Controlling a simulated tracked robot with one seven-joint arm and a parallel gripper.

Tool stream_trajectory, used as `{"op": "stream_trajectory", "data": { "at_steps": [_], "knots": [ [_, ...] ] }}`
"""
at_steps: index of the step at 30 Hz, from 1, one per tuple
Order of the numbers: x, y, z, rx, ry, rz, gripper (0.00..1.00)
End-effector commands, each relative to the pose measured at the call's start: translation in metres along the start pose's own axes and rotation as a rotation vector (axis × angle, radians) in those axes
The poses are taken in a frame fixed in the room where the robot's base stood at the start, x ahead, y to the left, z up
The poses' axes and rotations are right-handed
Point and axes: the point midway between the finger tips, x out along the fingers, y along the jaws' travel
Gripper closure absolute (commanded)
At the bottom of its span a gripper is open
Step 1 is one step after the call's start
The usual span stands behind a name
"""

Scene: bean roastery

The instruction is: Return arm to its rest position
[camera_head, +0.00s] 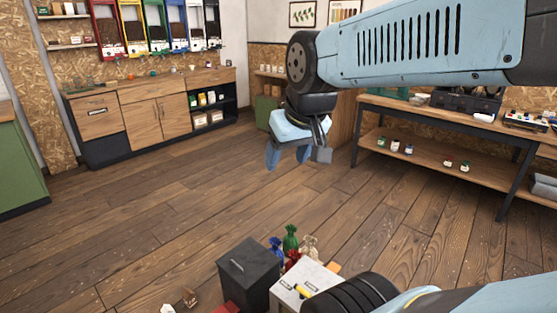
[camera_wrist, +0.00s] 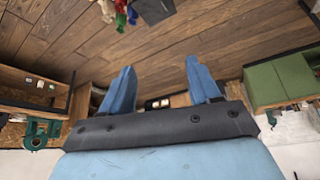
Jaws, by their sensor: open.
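My light blue arm reaches in from the right in the head view. It holds my gripper (camera_head: 293,157) in the air above the wooden floor, pointing down. The two blue fingers are apart with nothing between them. In the wrist view my gripper (camera_wrist: 160,90) also shows open and empty, with floor and distant furniture behind the fingers.
A dark bin (camera_head: 248,272) and a pale box (camera_head: 303,284) stand near my front, with several small coloured sacks (camera_head: 290,240) beside them. A wooden workbench (camera_head: 440,125) stands at right, a cabinet (camera_head: 150,110) at the back left. The middle floor is clear.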

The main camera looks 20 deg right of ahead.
Motion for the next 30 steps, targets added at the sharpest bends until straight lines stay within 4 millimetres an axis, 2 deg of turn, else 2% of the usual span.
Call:
{"op": "stream_trajectory", "data": {
  "at_steps": [1,3,6,30],
  "knots": [
    [-0.004,0.001,0.007,0.004,0.008,0.003,0.38],
    [-0.008,-0.011,0.014,0.009,0.011,0.005,0.38],
    [-0.01,-0.012,0.02,0.013,0.014,0.007,0.38],
    [-0.01,-0.011,0.021,0.014,0.013,0.007,0.38]
  ]
}}
